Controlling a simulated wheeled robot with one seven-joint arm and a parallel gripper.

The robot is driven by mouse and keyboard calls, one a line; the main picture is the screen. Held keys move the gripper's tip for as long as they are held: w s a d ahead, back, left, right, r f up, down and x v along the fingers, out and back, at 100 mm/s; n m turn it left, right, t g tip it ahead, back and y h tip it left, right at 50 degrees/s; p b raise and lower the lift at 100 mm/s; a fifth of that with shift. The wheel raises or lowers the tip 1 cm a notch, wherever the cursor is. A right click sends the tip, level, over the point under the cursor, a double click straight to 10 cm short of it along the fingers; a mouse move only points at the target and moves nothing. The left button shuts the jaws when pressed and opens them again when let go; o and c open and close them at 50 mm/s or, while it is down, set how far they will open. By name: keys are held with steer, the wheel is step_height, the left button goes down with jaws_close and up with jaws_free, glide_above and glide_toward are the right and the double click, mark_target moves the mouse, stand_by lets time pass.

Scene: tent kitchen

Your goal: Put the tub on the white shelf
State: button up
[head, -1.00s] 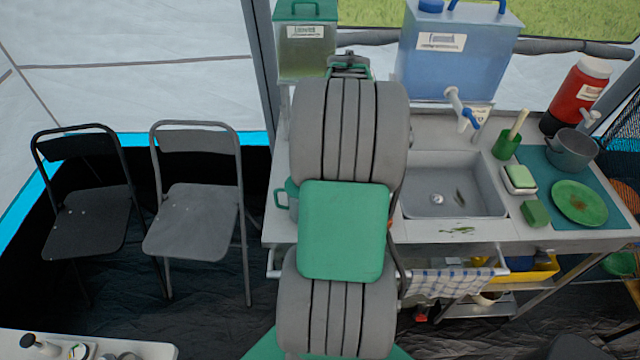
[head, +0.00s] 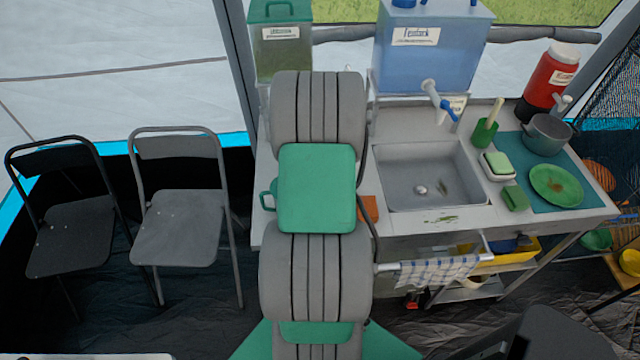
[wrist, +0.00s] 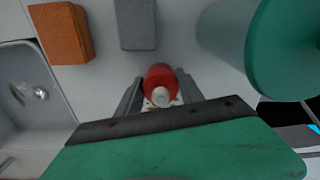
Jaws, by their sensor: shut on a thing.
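My gripper (wrist: 160,90) shows in the wrist view, its fingers closed around a round red thing (wrist: 158,77) with a whitish knob. I cannot tell for certain whether this is the tub. The grey-white counter surface lies behind it in that view. In the head view my own arm hides the gripper and what it holds. I cannot clearly make out the white shelf; a pale lower shelf (head: 470,293) shows under the counter, partly hidden by a checked towel.
The counter holds a sink (head: 430,175), an orange block (wrist: 60,32), a grey block (wrist: 136,24) and a large green vessel (wrist: 290,50) close right of my gripper. Water containers (head: 430,60) stand behind. Two folding chairs (head: 180,225) stand left; a dark chair (head: 565,335) is front right.

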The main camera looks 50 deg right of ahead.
steer(key=o, duration=1.1)
steer(key=shift+f, duration=0.1)
